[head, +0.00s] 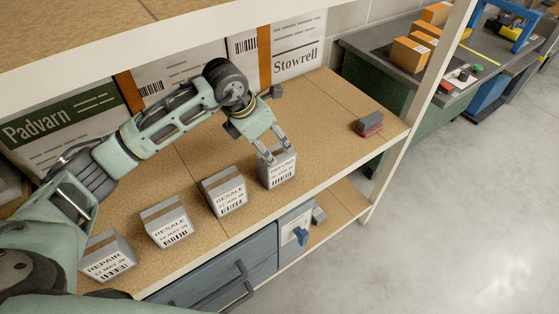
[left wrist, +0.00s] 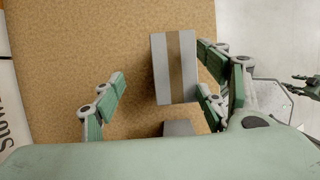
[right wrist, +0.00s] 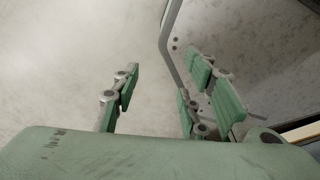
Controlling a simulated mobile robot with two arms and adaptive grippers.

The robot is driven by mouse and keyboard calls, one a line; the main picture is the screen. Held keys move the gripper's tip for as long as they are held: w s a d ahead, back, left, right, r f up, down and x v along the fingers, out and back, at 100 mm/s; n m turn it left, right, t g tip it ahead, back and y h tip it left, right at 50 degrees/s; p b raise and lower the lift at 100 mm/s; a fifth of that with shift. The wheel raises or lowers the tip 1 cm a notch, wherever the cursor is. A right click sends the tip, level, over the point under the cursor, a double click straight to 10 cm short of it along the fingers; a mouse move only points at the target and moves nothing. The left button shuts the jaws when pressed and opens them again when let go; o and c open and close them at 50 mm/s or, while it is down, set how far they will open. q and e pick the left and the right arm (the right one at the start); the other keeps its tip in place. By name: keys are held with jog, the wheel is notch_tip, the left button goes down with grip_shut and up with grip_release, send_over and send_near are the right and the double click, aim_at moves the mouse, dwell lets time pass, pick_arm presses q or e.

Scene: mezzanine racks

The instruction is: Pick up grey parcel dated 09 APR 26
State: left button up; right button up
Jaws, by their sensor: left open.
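Several grey parcels with brown tape stand in a row on the shelf. The rightmost grey parcel (head: 279,172) is under my left gripper (head: 272,142); its printed date is too small to read for sure. In the left wrist view, a grey parcel (left wrist: 160,70) with a tape stripe lies between the open fingers of my left gripper (left wrist: 158,90), close to the right-hand fingers, with a wide gap on the left. My right gripper (right wrist: 158,90) is open and empty, with bare floor behind it.
Left of it stand two parcels marked RESALE (head: 224,192) (head: 166,224) and one marked REPAIR (head: 107,258). A dark red-grey block (head: 369,124) lies at the shelf's right. Large boxes (head: 298,45) stand at the back. An upper shelf (head: 170,35) hangs overhead.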

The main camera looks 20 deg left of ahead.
aim_at(273, 154)
pick_arm(q)
jog(key=shift+s+d+f, duration=0.2)
jog(key=shift+f, duration=0.3)
jog(key=shift+s+d+f, duration=0.15)
jog(key=shift+f, duration=0.35)
jog(key=shift+s+d, duration=0.15)
jog(key=shift+s, duration=0.1)
jog(key=x, duration=0.2)
jog(key=shift+d+f, duration=0.2)
jog(key=shift+f, duration=0.1)
jog(key=p+x, duration=0.1)
jog(key=x, duration=0.3)
jog(key=shift+w+d+f+p, duration=0.1)
jog(key=shift+w+d+p, duration=0.2)
jog(key=shift+p, duration=0.1)
jog(key=shift+d+f, duration=0.1)
jog(key=shift+f, duration=0.15)
pick_arm(e)
jog(key=shift+s+a+r, duration=0.15)
jog(key=shift+s+r, duration=0.15)
jog(key=shift+s, duration=0.2)
pick_arm(q)
jog(key=shift+c, duration=0.4)
jog(key=c, duration=1.3)
jog(key=shift+w+r, duration=0.1)
jog(key=shift+c, duration=0.4)
